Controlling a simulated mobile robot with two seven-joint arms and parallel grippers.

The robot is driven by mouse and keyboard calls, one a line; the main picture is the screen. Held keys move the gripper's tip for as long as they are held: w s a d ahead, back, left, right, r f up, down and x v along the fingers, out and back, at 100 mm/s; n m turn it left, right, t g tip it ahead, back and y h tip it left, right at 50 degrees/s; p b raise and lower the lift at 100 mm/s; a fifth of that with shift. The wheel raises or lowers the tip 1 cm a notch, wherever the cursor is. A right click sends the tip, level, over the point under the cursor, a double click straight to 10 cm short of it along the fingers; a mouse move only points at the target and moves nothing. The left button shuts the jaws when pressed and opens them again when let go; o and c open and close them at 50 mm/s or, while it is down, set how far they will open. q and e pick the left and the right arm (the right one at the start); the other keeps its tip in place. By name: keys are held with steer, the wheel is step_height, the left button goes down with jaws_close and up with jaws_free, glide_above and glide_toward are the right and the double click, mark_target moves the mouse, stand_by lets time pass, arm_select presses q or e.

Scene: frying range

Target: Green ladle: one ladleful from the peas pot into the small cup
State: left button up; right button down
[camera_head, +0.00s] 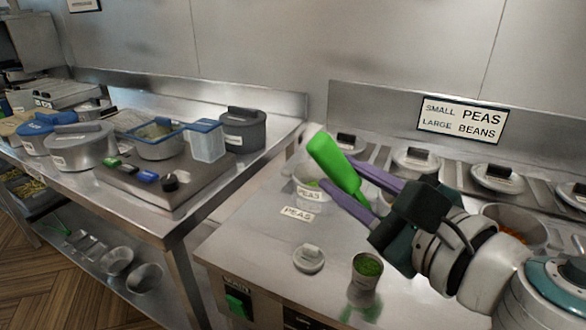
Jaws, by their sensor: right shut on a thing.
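My right gripper (352,190) comes in from the right. Its purple fingers are shut on the green handle of the green ladle (334,165), held tilted over the worktop near the peas pot. The ladle's bowl cannot be made out. The peas pot (311,194), a pale vessel with a PEAS label, stands behind and below the handle; a little green shows inside, and the handle and fingers hide part of it. The small cup (366,280), a metal cup, stands upright nearer the front, apart from the gripper, with green peas visible at its top. My left gripper is not in view.
A loose lid (308,259) lies left of the cup, near the front edge. Lidded containers (415,160) line the back right under a sign (462,118) reading SMALL PEAS, LARGE BEANS. A left table holds pots (79,147) and a blue-rimmed basket (158,147).

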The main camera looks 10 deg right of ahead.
steer(key=w+d+r+m+t+y+b, duration=0.1)
steer(key=w+d+r+m+b, duration=0.1)
steer(key=d+m, duration=0.4)
steer(key=shift+d+m+b, duration=0.4)
steer(key=shift+d+b, duration=0.05)
steer(key=shift+d, duration=0.5)
step_height(320, 180, up, 9)
steer(key=p, duration=0.8)
